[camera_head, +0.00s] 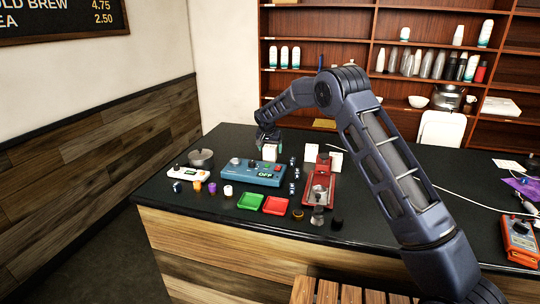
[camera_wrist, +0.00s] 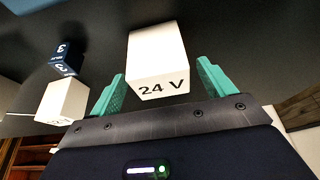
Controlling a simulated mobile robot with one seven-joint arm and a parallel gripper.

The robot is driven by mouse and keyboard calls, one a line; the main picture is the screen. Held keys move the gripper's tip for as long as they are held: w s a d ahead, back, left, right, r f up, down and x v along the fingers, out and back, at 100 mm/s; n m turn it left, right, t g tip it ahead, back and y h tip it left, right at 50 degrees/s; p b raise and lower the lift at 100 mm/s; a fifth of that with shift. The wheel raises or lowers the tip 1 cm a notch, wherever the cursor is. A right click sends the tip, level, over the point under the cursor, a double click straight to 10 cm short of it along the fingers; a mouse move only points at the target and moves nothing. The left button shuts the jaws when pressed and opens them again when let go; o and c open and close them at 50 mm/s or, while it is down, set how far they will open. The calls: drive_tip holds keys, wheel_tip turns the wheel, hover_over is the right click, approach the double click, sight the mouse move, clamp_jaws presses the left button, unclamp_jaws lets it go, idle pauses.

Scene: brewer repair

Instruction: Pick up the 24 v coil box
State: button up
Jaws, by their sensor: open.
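The 24 V coil box (camera_wrist: 158,62) is a white block with "24 V" in black on its face. In the wrist view it stands between the two teal fingers of my gripper (camera_wrist: 160,92), with a dark gap on each side. The fingers are open and do not appear to grip it. In the head view my gripper (camera_head: 268,140) is low over the far side of the black counter, and a white box (camera_head: 270,152) shows just below it, behind the blue device.
Another white box (camera_wrist: 62,102) and a dark blue block (camera_wrist: 67,52) stand left of the coil box in the wrist view.

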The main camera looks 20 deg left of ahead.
drive_tip(key=x, duration=0.2)
drive_tip(key=shift+w+f, duration=0.2)
drive_tip(key=shift+f, duration=0.1)
drive_tip(key=c, duration=1.2)
